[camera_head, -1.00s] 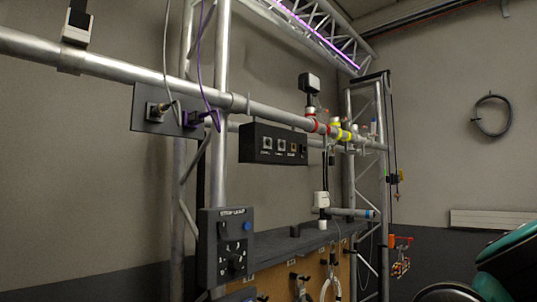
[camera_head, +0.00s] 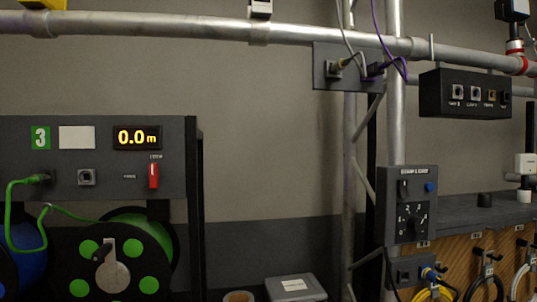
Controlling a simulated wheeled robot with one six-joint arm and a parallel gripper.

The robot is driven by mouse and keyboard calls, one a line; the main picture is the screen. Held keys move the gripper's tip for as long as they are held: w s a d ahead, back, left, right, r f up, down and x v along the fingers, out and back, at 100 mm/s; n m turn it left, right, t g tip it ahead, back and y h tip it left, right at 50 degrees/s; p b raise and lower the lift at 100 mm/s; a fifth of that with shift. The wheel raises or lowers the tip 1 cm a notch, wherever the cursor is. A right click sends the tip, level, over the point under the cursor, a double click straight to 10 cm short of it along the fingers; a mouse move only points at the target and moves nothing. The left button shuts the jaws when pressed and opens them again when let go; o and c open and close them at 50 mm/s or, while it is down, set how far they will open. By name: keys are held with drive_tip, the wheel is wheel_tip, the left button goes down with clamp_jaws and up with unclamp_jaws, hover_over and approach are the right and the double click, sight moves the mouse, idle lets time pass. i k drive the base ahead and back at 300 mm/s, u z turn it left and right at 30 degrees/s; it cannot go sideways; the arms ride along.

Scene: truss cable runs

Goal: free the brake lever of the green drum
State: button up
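The green drum (camera_head: 158,232) is at the lower left, mostly behind a black disc (camera_head: 70,262) with several green round spots. A pale grey lever-like piece (camera_head: 103,250) sits at the disc's upper hub, tilted; I cannot tell whether it is the brake lever or how it is set. A panel (camera_head: 105,190) above carries a green "3" label (camera_head: 40,138), a display (camera_head: 137,137) reading 0.0 m and a small red handle (camera_head: 153,176). A green cable (camera_head: 14,205) runs from a plug on the panel. My gripper is not in view.
A blue drum (camera_head: 24,262) stands left of the green one. A grey box (camera_head: 295,288) lies low in the middle. A truss upright and a dial box (camera_head: 410,215) stand to the right, with cable coils on hooks beyond. A horizontal pipe (camera_head: 180,27) crosses above.

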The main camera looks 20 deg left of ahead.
sight(153, 167)
drive_tip(key=u, duration=0.8)
drive_tip(key=i, duration=0.6)
drive_tip(key=u, duration=1.5)
